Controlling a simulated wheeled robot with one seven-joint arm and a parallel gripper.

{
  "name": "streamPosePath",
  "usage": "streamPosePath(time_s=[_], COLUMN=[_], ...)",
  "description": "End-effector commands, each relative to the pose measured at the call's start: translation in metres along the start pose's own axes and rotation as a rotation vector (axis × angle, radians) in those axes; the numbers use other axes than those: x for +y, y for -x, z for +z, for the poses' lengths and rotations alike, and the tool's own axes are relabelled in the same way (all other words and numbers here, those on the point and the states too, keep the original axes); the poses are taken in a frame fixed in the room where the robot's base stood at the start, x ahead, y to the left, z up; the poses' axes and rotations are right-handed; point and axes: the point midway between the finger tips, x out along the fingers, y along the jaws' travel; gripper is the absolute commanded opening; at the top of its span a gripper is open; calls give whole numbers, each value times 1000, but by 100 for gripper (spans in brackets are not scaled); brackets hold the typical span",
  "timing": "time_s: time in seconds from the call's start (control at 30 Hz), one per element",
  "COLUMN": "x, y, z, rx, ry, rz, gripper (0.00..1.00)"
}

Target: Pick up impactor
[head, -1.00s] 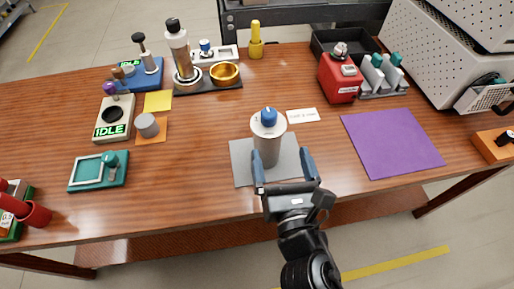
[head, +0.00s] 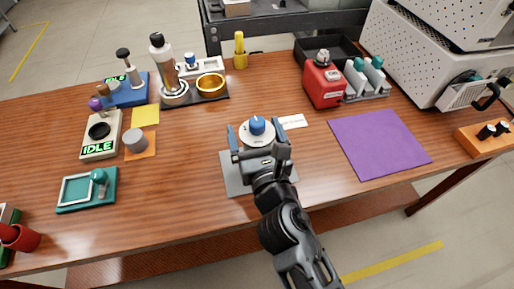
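The likely impactor, a grey cylinder with a white rim and a blue knob (head: 257,125), stands upright on a grey mat (head: 234,179). My gripper (head: 256,131) is over the mat, with one blue-grey finger to the left of the cylinder's top and one to the right. The fingers are spread wide and a small gap shows at the left finger, so it looks open. The gripper's body hides most of the cylinder's side, so contact cannot be seen.
A small white label card (head: 291,121) lies just right of the gripper. A purple mat (head: 380,143) lies bare further right. A red device (head: 324,84) stands behind. A grey puck (head: 135,141) and a teal tray (head: 76,190) are left. The wood between is clear.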

Motion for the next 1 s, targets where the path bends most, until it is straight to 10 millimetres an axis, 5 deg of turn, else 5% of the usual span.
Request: streamPosePath(time_s=[0.17, 1.0], x=[0, 0], y=[0, 1], z=[0, 0], rx=[0, 0], ry=[0, 0], rz=[0, 0], gripper=[91, 11])
